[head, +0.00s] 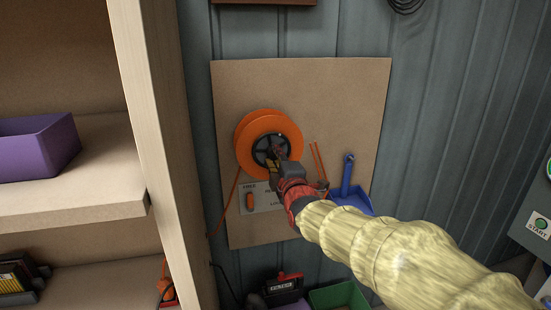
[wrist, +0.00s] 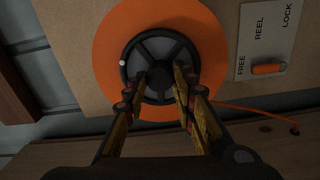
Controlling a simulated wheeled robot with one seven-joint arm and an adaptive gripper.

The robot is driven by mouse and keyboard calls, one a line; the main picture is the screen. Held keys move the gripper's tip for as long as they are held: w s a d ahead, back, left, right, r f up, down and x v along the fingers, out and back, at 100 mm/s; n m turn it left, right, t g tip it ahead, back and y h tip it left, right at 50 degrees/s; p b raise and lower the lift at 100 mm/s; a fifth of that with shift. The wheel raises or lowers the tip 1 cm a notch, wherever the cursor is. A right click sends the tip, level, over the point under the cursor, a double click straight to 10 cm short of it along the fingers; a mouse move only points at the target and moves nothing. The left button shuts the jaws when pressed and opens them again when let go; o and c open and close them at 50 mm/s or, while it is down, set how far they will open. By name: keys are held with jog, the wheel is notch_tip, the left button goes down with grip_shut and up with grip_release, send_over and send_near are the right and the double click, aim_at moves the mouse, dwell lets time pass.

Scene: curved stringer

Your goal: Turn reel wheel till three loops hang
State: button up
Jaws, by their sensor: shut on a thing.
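The orange reel (head: 267,124) is mounted on a tan board and shows large in the wrist view (wrist: 208,45). Its dark spoked wheel (wrist: 150,45) sits at the centre, with a small pale dot on its left rim. My gripper (head: 273,154) is at the wheel's lower part, its fingertips (wrist: 168,78) closed in on the wheel; the exact part gripped is hidden. An orange cord (head: 229,200) runs down from the reel's left side. Thin orange strands (head: 318,160) hang to the reel's right; I cannot count loops clearly. An orange switch (wrist: 268,69) sits beside the word FREE.
A blue tray (head: 352,200) with an upright blue bar is right of my gripper. A wooden shelf post (head: 160,150) stands at left, with a purple bin (head: 35,150) on the shelf. Green (head: 340,297) and other containers lie below the board. A START panel (head: 538,224) is at right.

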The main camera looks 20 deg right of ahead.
jog(key=o, duration=1.2)
jog(key=shift+c, duration=0.2)
jog(key=s, duration=1.2)
